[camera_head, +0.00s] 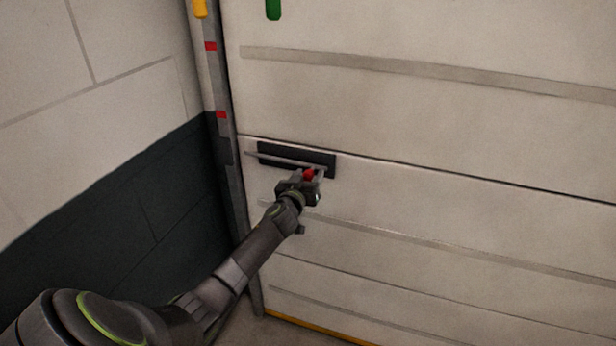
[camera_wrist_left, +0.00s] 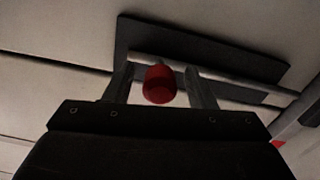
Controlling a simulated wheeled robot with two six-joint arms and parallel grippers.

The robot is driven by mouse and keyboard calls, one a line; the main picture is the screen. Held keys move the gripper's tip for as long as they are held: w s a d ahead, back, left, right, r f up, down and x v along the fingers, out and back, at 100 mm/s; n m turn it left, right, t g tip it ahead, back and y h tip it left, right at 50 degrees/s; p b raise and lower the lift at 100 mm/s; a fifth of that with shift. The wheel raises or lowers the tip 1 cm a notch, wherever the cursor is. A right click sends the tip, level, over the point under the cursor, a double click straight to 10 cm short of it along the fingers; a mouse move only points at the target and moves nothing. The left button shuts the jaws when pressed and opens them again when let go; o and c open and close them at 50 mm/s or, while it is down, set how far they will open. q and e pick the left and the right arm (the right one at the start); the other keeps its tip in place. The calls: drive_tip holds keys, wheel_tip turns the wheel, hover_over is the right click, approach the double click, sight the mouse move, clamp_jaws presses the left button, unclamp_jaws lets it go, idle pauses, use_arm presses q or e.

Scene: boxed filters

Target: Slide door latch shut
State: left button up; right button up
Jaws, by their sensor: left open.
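The door latch has a dark backing plate (camera_head: 270,152) on the pale panelled door (camera_head: 430,135), with a grey sliding bar (camera_head: 262,156) across it. A red knob (camera_head: 309,174) sticks out from the bar near the plate's right end. The bar's left end reaches past the plate towards the door frame. My left gripper (camera_head: 312,178) is at the knob. In the left wrist view, the red knob (camera_wrist_left: 160,84) sits between the two open fingers (camera_wrist_left: 160,88), with a gap showing on each side. The plate (camera_wrist_left: 230,58) and bar (camera_wrist_left: 215,80) lie behind them. My right gripper is not in view.
A grey door frame post (camera_head: 222,135) with red marks stands left of the door. A pale and dark wall (camera_head: 100,190) is further left. Ribs cross the door above and below the latch. A yellow strip (camera_head: 310,328) runs along the bottom.

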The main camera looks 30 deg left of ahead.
use_arm(q)
clamp_jaws()
drive_tip(key=shift+a, duration=0.4)
drive_tip(key=a+b, duration=0.1)
drive_tip(key=a, duration=0.1)
drive_tip(key=s+a+b, duration=0.1)
drive_tip(key=a, duration=0.2)
drive_tip(key=shift+s+a, duration=0.1)
drive_tip(key=shift+s, duration=0.1)
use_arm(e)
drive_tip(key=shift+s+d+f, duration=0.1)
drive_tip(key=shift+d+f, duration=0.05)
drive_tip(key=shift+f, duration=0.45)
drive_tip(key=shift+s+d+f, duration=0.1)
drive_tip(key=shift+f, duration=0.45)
use_arm(q)
drive_tip(key=shift+c, duration=1.8)
unclamp_jaws()
drive_tip(key=o, duration=0.4)
drive_tip(key=shift+a, duration=0.25)
drive_tip(key=shift+c, duration=0.2)
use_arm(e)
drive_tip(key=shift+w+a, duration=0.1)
